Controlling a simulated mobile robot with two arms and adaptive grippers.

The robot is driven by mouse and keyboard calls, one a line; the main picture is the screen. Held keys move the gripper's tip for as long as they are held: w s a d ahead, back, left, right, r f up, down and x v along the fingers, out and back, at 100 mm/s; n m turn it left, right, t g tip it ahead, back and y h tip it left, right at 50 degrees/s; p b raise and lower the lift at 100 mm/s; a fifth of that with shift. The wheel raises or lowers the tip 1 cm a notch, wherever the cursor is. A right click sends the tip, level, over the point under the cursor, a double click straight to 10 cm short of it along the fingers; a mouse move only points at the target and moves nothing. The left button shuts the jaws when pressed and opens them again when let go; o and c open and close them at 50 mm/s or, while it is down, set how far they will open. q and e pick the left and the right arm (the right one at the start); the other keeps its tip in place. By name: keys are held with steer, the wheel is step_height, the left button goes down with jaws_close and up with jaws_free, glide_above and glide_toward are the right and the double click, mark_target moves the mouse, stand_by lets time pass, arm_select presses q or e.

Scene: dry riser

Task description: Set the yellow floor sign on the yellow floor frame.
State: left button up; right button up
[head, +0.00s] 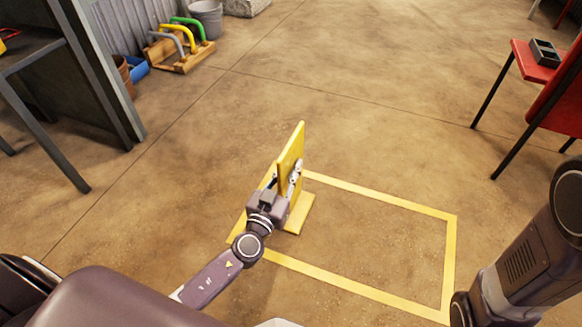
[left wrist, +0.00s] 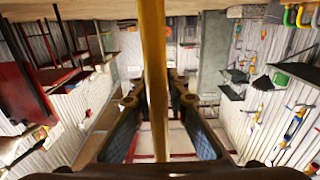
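The yellow floor sign (head: 291,150) stands upright in the head view, with its flat foot (head: 301,214) low at the floor. It is at the left end of the yellow floor frame (head: 385,196), a rectangular outline on the floor. The gripper hides part of the foot and of the frame's left side, so I cannot tell exactly how they overlap. My left gripper (head: 284,180) has a finger on each side of the panel. In the left wrist view the panel (left wrist: 155,80) stands edge-on between the spread fingers, with gaps beside it. My right gripper is out of view.
A red chair (head: 553,102) with a grey tray (head: 544,53) on its seat stands at the right. A dark table (head: 35,50) is at the left. A wooden rack with coloured handles (head: 180,50) and a bucket (head: 206,18) are at the back. The middle floor is clear.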

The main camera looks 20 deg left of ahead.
mark_target(279, 188)
arm_select(q)
steer(key=shift+o, duration=1)
steer(key=shift+r, duration=0.2)
steer(key=s, duration=0.7)
steer(key=shift+s+a, duration=0.1)
steer(key=shift+s, duration=0.15)
